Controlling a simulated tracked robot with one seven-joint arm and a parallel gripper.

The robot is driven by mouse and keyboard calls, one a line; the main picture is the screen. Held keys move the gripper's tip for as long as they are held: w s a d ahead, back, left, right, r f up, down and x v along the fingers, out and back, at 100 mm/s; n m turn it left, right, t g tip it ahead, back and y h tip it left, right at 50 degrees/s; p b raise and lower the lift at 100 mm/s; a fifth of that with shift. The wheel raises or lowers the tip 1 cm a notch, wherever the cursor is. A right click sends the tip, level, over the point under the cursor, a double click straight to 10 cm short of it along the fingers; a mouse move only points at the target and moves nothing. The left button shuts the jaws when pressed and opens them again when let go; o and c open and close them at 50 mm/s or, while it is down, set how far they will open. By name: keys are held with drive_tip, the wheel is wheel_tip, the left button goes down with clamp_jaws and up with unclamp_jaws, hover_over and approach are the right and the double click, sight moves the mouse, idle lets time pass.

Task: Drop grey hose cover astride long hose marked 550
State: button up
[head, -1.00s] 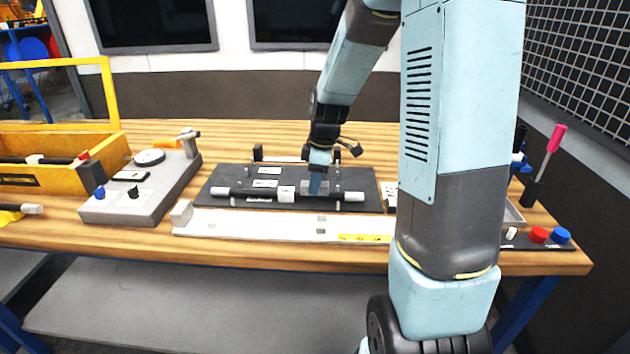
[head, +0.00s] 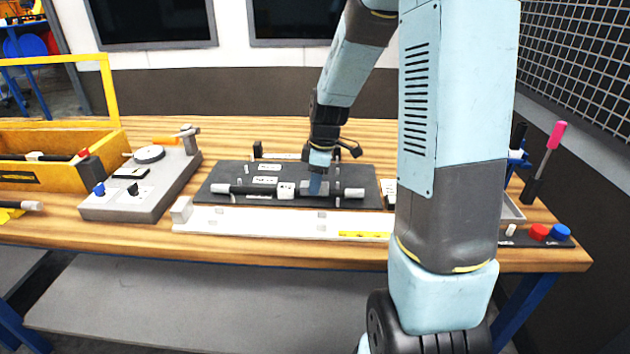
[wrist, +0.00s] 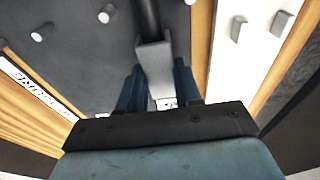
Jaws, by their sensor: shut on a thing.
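The long black hose (head: 245,190) with pale ends lies left to right on a dark board (head: 228,173). A white block (head: 286,189) with small dark marking sits around its middle; I cannot read 550 there. My gripper (head: 316,188) points down over the hose, just right of this block. In the wrist view, my gripper (wrist: 158,88) is shut on the grey hose cover (wrist: 154,62), between its blue fingers. The hose (wrist: 148,16) runs up to the cover's far end, in line with it. The cover looks astride the hose; how fully it is seated is hidden.
A white strip (head: 270,223) lies in front of the board. A grey control box (head: 150,190) and a yellow crate (head: 108,153) stand left. Small pegs (wrist: 42,33) rise from the board. Red (head: 539,232) and blue (head: 560,232) knobs are at right.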

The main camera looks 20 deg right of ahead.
drive_tip(key=shift+f, duration=0.55)
drive_tip(key=o, duration=0.9)
drive_tip(key=shift+r, duration=3.5)
